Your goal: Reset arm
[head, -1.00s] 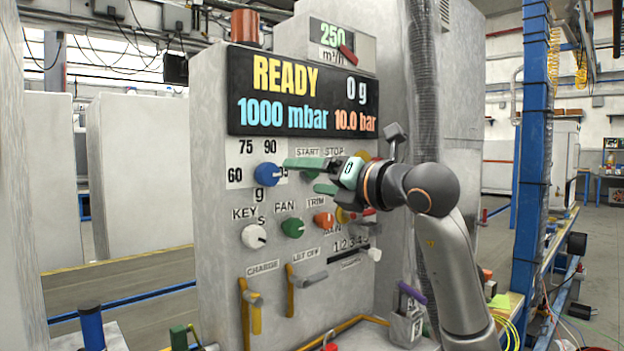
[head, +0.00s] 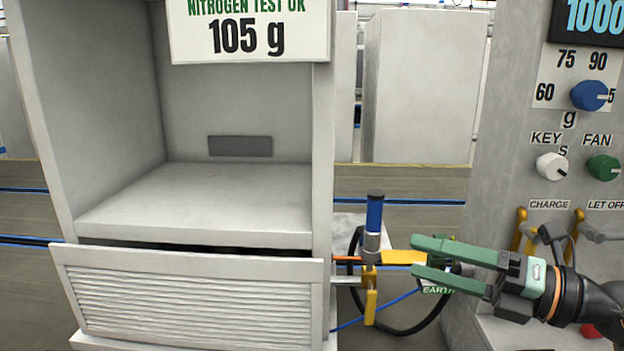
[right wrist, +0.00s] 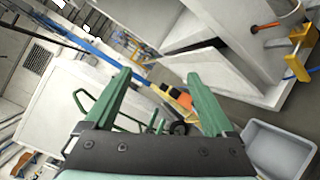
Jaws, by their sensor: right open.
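My right gripper (head: 425,257) reaches in from the right in the head view, in front of the control panel (head: 502,170). Its two green fingers are spread apart and point left. In the right wrist view the open fingers (right wrist: 160,100) show with nothing between them in their grip. Beyond the fingertips in the head view stands a blue-handled fitting (head: 374,216) with a yellow lever (head: 370,308) below it. I cannot tell whether the fingers touch the yellow piece behind them. My left gripper is not in view.
A grey cabinet (head: 195,209) with an open compartment and slatted front stands at left, under a sign (head: 248,30) reading 105 g. The panel has a blue knob (head: 588,95), white knob (head: 551,167) and green knob (head: 603,167). A grey bin (right wrist: 280,150) shows in the wrist view.

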